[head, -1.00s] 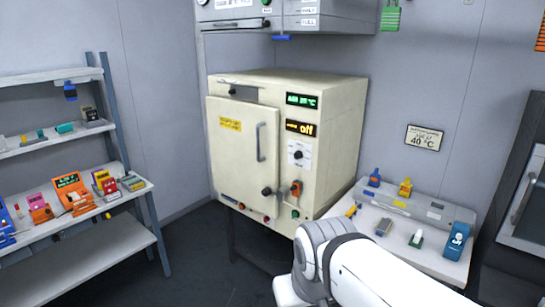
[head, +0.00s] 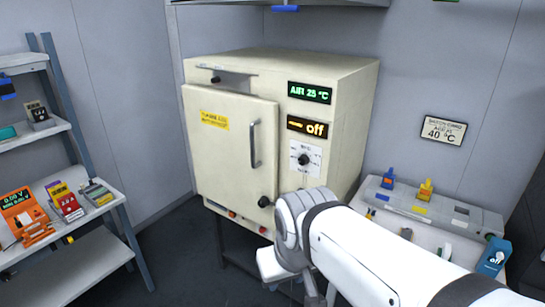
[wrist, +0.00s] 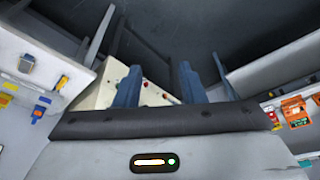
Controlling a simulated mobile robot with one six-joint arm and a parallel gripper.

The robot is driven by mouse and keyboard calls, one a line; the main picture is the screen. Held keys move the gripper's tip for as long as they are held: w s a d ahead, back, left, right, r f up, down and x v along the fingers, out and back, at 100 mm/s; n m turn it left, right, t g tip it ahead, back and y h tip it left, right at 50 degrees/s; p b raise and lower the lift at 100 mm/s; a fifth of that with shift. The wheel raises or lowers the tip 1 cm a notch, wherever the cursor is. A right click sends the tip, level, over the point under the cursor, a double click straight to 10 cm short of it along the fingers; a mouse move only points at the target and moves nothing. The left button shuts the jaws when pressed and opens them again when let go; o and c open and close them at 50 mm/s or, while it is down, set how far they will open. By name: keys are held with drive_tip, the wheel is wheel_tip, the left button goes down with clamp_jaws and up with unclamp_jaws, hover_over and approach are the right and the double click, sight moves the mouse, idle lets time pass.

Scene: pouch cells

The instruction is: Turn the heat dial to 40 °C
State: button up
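The heat dial (head: 303,159) is a small black knob on a white scale plate on the right front of a cream oven (head: 345,110). Its scale marks are too small to read. Above it, a green display (head: 310,92) reads AIR 25 °C and an orange display (head: 307,127) reads off. In the head view my arm is in front of the oven's lower right, below the dial, and my gripper is mostly hidden. In the wrist view my gripper (wrist: 159,78) has its two blue fingers apart with nothing between them. The dial cannot be made out there.
The oven door has an upright handle (head: 254,143) and a black knob (head: 265,201). A wall card (head: 443,130) reads 40 °C. A shelf rack (head: 100,198) with devices stands left, with open floor between.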

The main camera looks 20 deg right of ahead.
drive_tip(key=shift+o, duration=0.5)
drive_tip(key=shift+s, duration=0.15)
drive_tip(key=shift+o, duration=1.4)
drive_tip(key=w+a+m+t+y+b, duration=0.1)
drive_tip(key=w+t+b, duration=0.5)
drive_tip(key=w, duration=1.5)
drive_tip(key=shift+w+a+r+t+b, duration=0.15)
drive_tip(key=shift+w+r+t+b, duration=0.2)
drive_tip(key=shift+b, duration=0.45)
drive_tip(key=w+d+m+t+h+b, duration=0.2)
drive_tip(key=w+d+m+t+b, duration=0.15)
drive_tip(key=w, duration=0.75)
drive_tip(key=m+g+h+b, duration=0.3)
drive_tip(key=m+h+b, duration=0.6)
drive_tip(key=h, duration=0.4)
approach(302, 162)
drive_tip(key=d+p, duration=0.1)
drive_tip(key=shift+m, duration=0.25)
drive_tip(key=x, duration=0.7)
drive_tip(key=shift+w+d, duration=0.1)
drive_tip(key=shift+w, duration=0.45)
